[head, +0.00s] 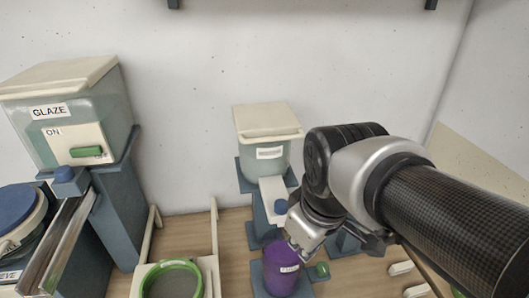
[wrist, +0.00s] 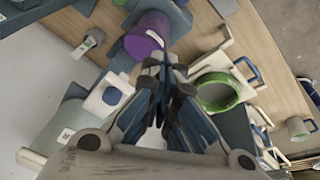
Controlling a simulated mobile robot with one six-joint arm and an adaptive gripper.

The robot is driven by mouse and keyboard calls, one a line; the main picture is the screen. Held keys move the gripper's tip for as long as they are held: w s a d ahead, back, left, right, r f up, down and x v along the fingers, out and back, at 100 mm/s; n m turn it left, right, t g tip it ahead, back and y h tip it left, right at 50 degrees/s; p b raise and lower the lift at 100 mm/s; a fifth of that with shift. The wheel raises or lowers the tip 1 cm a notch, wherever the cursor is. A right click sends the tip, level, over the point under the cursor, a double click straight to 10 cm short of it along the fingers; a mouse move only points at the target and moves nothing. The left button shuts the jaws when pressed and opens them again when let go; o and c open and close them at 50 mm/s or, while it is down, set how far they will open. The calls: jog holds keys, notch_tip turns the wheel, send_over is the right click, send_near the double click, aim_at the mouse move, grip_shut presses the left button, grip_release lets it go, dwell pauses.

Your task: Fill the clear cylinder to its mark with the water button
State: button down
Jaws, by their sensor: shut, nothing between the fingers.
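A blue button (head: 281,206) on a white block stands below a lidded, labelled tank (head: 268,150); the label is too small to read. The button also shows in the wrist view (wrist: 112,96). A purple cylindrical vessel (head: 280,272) stands below and in front of the block, and shows in the wrist view (wrist: 147,38). I cannot make out a clear cylinder or a fill mark. My gripper (wrist: 164,68) is shut and empty, its fingertips close to the block and purple vessel in the picture. In the head view my arm hides part of this area.
A tank marked GLAZE (head: 70,115) with a green switch stands at the left, above a metal chute (head: 62,240). A green ring (head: 172,280) lies in a pale frame between them. A wall closes the back.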

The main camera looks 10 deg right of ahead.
jog(key=w+r+n+g+p, duration=0.2)
jog(key=w+r+n+p, duration=0.4)
jog(key=w+r+p, duration=0.25)
notch_tip(320, 180, up, 3)
jog(key=n+g+p, duration=0.1)
jog(key=n+p, duration=0.5)
jog(key=p, duration=0.4)
send_over(281, 206)
jog(key=w+a, duration=0.1)
jog(key=shift+w+f, duration=0.15)
jog(key=shift+f, duration=0.1)
jog(key=shift+f, duration=0.1)
notch_tip(281, 206, down, 14)
jog(key=shift+r, duration=0.1)
